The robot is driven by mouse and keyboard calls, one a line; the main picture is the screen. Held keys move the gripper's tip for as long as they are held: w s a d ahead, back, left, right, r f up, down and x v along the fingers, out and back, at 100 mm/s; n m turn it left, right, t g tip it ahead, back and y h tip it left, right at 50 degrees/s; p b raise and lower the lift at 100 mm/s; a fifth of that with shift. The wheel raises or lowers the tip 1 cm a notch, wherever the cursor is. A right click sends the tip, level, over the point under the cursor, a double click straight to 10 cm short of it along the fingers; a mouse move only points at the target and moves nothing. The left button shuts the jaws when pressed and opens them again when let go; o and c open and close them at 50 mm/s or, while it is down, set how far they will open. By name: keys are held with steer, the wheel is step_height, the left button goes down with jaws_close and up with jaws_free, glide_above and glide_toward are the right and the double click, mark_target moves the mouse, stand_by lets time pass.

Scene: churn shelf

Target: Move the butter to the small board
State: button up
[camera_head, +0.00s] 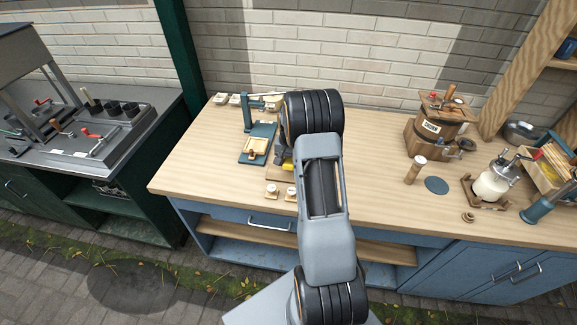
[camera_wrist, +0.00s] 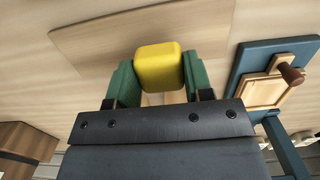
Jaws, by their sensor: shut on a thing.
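The butter (camera_wrist: 159,66) is a yellow rounded block between the two green fingers of my gripper (camera_wrist: 160,72), which is shut on it. A sliver of the butter (camera_head: 288,167) shows in the head view, mostly hidden by my arm. A flat wooden board (camera_wrist: 90,45) lies on the counter behind the butter in the wrist view. Its front edge (camera_head: 274,176) shows beside my arm in the head view. The butter overlaps the board in the wrist view; I cannot tell whether they touch.
A blue stand with a wooden tray (camera_head: 256,146) is left of my gripper; it also shows in the wrist view (camera_wrist: 270,92). Small wooden pieces (camera_head: 272,190) lie near the counter's front edge.

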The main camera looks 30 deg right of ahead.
mark_target(288, 162)
steer(key=shift+w+f+p, duration=0.1)
steer(key=shift+f+p, duration=0.5)
steer(key=shift+f, duration=1)
steer(key=shift+f, duration=0.15)
steer(key=o, duration=1)
